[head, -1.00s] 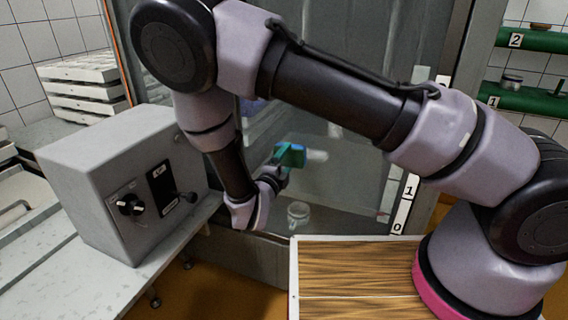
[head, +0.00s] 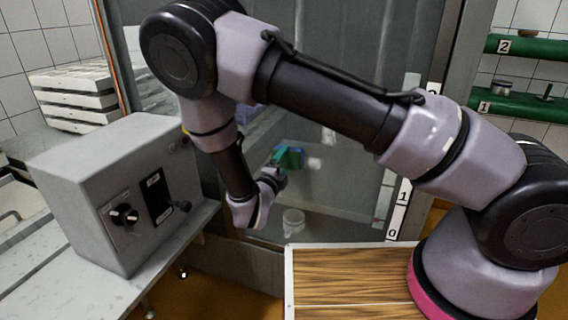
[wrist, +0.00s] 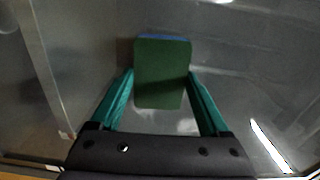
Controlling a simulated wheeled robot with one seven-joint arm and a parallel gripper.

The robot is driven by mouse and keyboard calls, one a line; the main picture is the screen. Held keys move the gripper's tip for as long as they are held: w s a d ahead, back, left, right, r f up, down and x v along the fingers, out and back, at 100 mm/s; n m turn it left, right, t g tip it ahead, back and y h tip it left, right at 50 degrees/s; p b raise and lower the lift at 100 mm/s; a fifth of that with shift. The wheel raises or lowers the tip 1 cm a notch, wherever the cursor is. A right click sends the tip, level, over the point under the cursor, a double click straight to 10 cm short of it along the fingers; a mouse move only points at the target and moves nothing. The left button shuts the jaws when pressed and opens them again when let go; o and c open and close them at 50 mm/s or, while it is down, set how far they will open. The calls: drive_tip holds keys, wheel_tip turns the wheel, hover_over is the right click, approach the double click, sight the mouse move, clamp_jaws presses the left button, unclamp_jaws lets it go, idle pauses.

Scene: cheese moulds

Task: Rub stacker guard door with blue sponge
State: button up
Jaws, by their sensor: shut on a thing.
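My gripper (head: 281,160) is shut on the blue sponge (head: 294,158), which has a green face. In the wrist view the sponge (wrist: 160,75) sits between the teal fingers, its green face towards the camera and a blue strip along its top edge. The stacker guard door (head: 345,185) is a large, see-through grey panel in a metal frame. The sponge is at or very close to the panel, low in its left-middle part. I cannot tell whether it touches. Pale smears or reflections show on the panel beside the sponge.
A grey control box (head: 110,190) with knobs stands left of the door on a metal bench (head: 60,285). White stacked moulds (head: 75,95) are behind it. A white-rimmed wooden board (head: 350,285) lies at the front. Green shelves (head: 525,105) are at right. A small clear cup (head: 293,220) shows below the sponge.

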sight(296, 162)
drive_tip(key=shift+w+d, duration=0.2)
drive_tip(key=shift+w, duration=0.35)
drive_tip(key=shift+s+d, duration=0.35)
drive_tip(key=shift+d, duration=0.45)
drive_tip(key=shift+s+d, duration=0.3)
drive_tip(key=shift+d, duration=0.5)
drive_tip(key=shift+s+d, duration=0.25)
drive_tip(key=shift+d, duration=0.7)
drive_tip(key=shift+s+d, duration=0.25)
drive_tip(key=shift+d, duration=0.65)
